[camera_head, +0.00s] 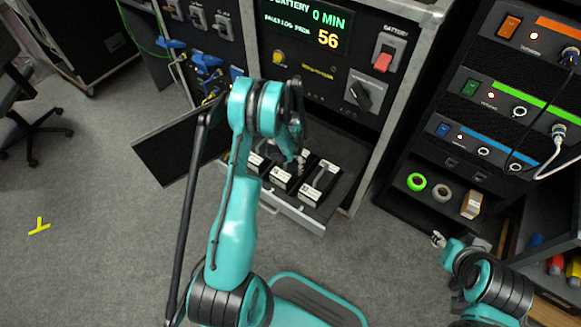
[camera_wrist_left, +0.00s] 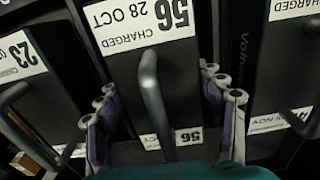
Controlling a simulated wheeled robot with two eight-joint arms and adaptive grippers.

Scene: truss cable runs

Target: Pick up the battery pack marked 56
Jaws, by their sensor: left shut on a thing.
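The battery pack marked 56 (camera_wrist_left: 125,62) is in the middle of the left wrist view, with its white label upside down and reading "CHARGED 28 OCT". A grey bar handle (camera_wrist_left: 152,95) stands up from it. My left gripper (camera_wrist_left: 163,120) has its fingers on either side of this pack and is shut on it. In the head view my left gripper (camera_head: 293,152) reaches down into the open drawer (camera_head: 303,219), partly hidden by its own arm. My right gripper (camera_head: 438,239) is low at the right, small in view, away from the drawer; its jaws are unclear.
A pack marked 23 (camera_wrist_left: 22,58) and another pack (camera_wrist_left: 292,75) flank it closely. The cabinet display (camera_head: 306,24) above shows 56. An open dark door panel (camera_head: 170,152) hangs left of the drawer. A rack (camera_head: 470,125) stands at right.

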